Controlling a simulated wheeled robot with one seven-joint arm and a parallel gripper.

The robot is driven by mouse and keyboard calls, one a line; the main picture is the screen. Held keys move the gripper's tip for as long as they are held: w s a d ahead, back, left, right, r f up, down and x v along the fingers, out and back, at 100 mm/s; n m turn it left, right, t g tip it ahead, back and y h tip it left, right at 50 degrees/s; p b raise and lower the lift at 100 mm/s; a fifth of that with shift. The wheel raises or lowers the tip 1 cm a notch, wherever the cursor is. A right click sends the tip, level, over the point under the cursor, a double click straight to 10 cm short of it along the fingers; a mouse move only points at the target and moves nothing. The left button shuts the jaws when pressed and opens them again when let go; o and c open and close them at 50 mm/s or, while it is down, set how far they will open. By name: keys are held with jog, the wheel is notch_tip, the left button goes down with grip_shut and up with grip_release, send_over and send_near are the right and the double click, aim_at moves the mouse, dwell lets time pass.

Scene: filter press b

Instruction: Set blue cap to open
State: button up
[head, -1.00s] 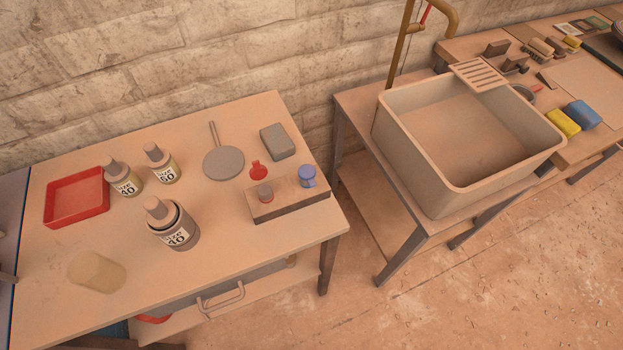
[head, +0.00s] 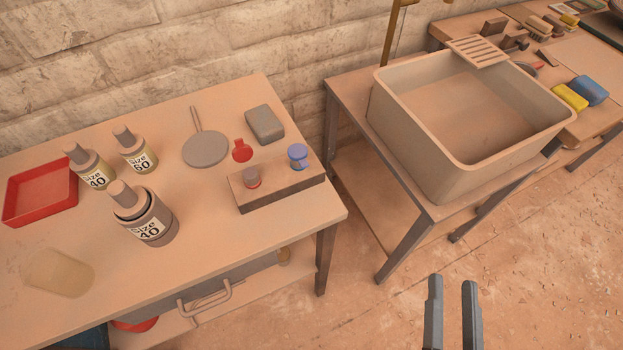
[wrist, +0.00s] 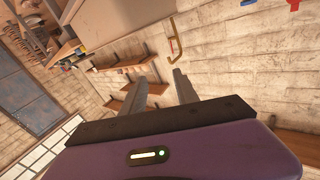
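The blue cap (head: 297,151) sits on a small container set in the right end of a brown block (head: 280,190), at the right of the left table. It looks like a round disc over the container; how far it is lifted is too small to tell. A red cap (head: 241,150) lies flipped back behind a second container (head: 252,176) in the same block. My gripper (head: 452,284) is over the floor, right of and nearer than the block, well apart from it. Its two fingers are spread and empty, also in the wrist view (wrist: 160,82).
On the left table stand several labelled bottles (head: 149,220), a red tray (head: 40,192), a round grey paddle (head: 205,149) and a grey block (head: 264,124). A large sink (head: 450,170) stands on the table to the right. Floor lies open between my gripper and the tables.

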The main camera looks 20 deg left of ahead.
jog(key=w+a+f+n+y+b, duration=0.2)
jog(key=w+a+y+b, duration=0.2)
jog(key=w+a, duration=0.45)
jog(key=n+g+y+b, duration=0.1)
jog(key=n+g+y, duration=0.4)
jog(key=n+g, duration=0.15)
send_near(306, 167)
jog(key=shift+w+a, duration=0.45)
jog(key=shift+w, duration=0.05)
jog(key=shift+a+y, duration=0.15)
jog(key=shift+y, duration=0.15)
jog(key=shift+n, duration=0.25)
jog(key=shift+p+x, duration=0.7)
jog(key=shift+x, duration=3.1)
jog(key=shift+f, duration=0.15)
grip_shut()
